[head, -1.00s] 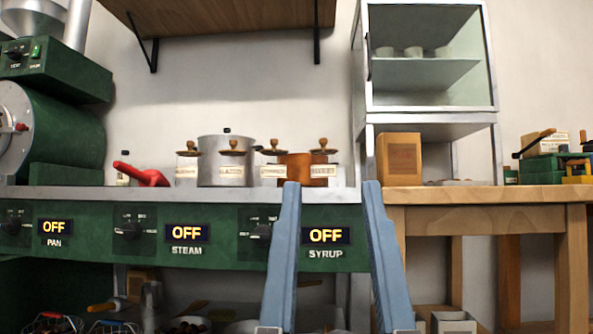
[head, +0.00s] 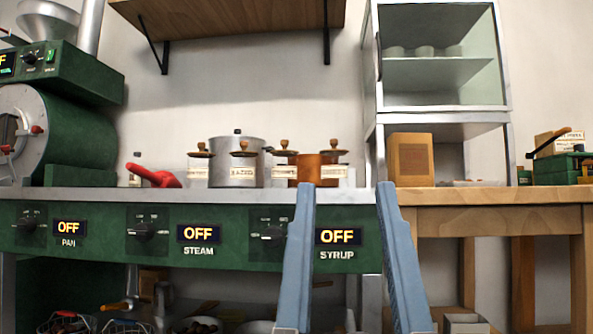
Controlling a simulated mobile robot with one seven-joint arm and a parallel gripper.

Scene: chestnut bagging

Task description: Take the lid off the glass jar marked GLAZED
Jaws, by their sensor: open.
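Several glass jars with wooden-knobbed lids and pale labels stand in a row on the counter. One is at the left (head: 199,172), one in front of the steel pot (head: 242,172), one beside the copper pot (head: 284,171) and one partly behind it (head: 336,171). The labels are too small and blurred to tell surely which reads GLAZED. All the jars seem to have lids on. My gripper (head: 345,185) shows as two blue fingers, apart and with nothing between them. It is in front of the counter edge, right of most of the jars.
A steel pot (head: 220,147) stands behind the jars and a copper pot (head: 310,172) among them. A red object (head: 153,176) lies at the left. A brown box (head: 411,160) stands on the wooden table (head: 500,197) at the right. A shelf (head: 235,28) hangs above.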

